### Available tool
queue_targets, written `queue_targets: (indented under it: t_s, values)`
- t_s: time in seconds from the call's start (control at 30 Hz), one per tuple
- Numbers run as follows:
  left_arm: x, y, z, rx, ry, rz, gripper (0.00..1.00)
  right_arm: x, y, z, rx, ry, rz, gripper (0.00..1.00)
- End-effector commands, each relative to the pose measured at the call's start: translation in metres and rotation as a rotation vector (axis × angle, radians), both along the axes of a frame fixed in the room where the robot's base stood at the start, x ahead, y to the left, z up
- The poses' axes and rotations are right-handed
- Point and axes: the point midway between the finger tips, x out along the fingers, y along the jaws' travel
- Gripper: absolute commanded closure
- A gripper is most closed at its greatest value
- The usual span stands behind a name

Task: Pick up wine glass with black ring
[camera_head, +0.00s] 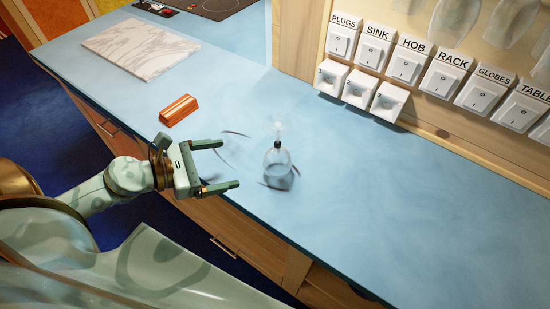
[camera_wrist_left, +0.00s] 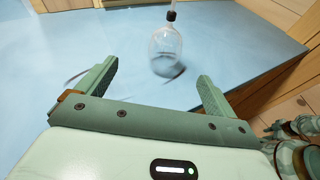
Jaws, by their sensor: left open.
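The wine glass (camera_head: 277,171) stands upside down on the blue worktop, bowl down and foot up. Its black ring (camera_head: 277,143) sits on the stem just above the bowl. In the left wrist view the glass (camera_wrist_left: 165,46) stands ahead of the jaws, with the ring (camera_wrist_left: 171,16) near the top edge. My left gripper (camera_head: 230,164) is open and empty, to the left of the glass, its fingers pointing towards it. In the wrist view the glass lies beyond the space between the fingertips (camera_wrist_left: 157,74), apart from both.
An orange-brown block (camera_head: 179,110) lies left of the glass on the worktop (camera_head: 350,220). A marble board (camera_head: 141,48) and a hob lie farther back. Labelled switches (camera_head: 404,60) line the wall at right. Thin dark arcs mark the worktop near the glass. The worktop's right part is clear.

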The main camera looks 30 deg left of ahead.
Motion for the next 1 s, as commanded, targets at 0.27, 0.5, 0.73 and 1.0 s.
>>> queue_targets:
  t_s: [0.27,0.5,0.73,1.0]
  values:
    - [0.009,-0.013,-0.019,0.119,-0.002,-0.123,0.07,0.0,0.002,0.001,0.002,0.001,0.001,0.64]
    - [0.05,-0.049,-0.039,0.113,-0.001,-0.118,0.07,0.001,0.002,0.007,0.002,-0.001,0.001,0.64]
    - [0.068,-0.066,-0.051,0.114,0.002,-0.119,0.07,0.001,0.002,0.007,0.002,-0.003,0.001,0.64]
    - [0.1,-0.089,-0.057,0.11,0.003,-0.117,0.07,0.002,0.002,0.011,0.002,-0.004,0.001,0.64]
